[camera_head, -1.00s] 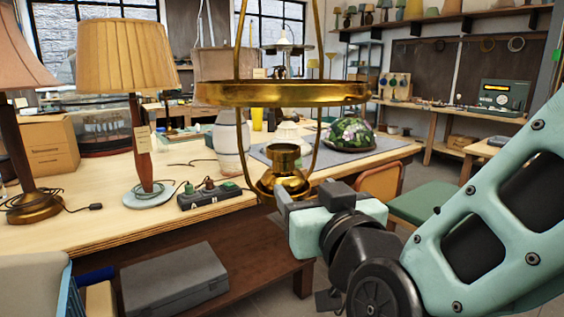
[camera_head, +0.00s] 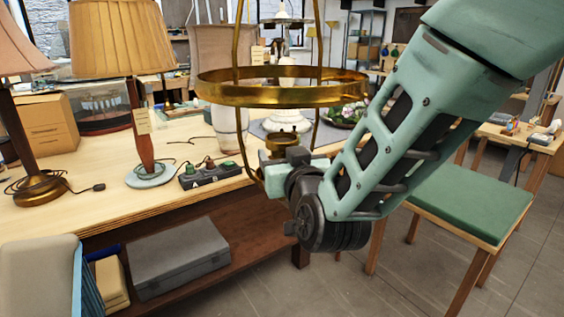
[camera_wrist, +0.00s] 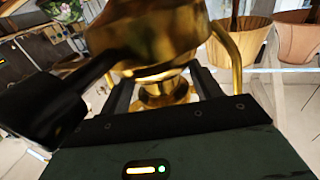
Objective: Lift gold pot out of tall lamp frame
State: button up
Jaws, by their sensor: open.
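The tall lamp frame (camera_head: 235,100) is brass, with a wide ring and thin upright rods, and stands in front of the workbench. The gold pot (camera_head: 280,143) sits low inside the frame, mostly hidden behind my gripper (camera_head: 275,168) in the head view. In the wrist view the gold pot (camera_wrist: 150,38) fills the upper middle, shiny and close. My gripper (camera_wrist: 162,88) is open, its dark fingers on either side of the narrower lower part of the pot. I cannot tell whether they touch it. A curved frame rod (camera_wrist: 230,50) passes just right of the pot.
Lamps with fabric shades (camera_head: 120,40) and a power strip (camera_head: 210,173) are on the workbench (camera_head: 120,205). A grey case (camera_head: 180,258) lies on the lower shelf.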

jog(key=shift+w+a, duration=0.15)
jog(key=shift+w, duration=0.4)
jog(key=c, duration=1.2)
jog(key=shift+c, duration=0.2)
jog(key=shift+r, duration=0.15)
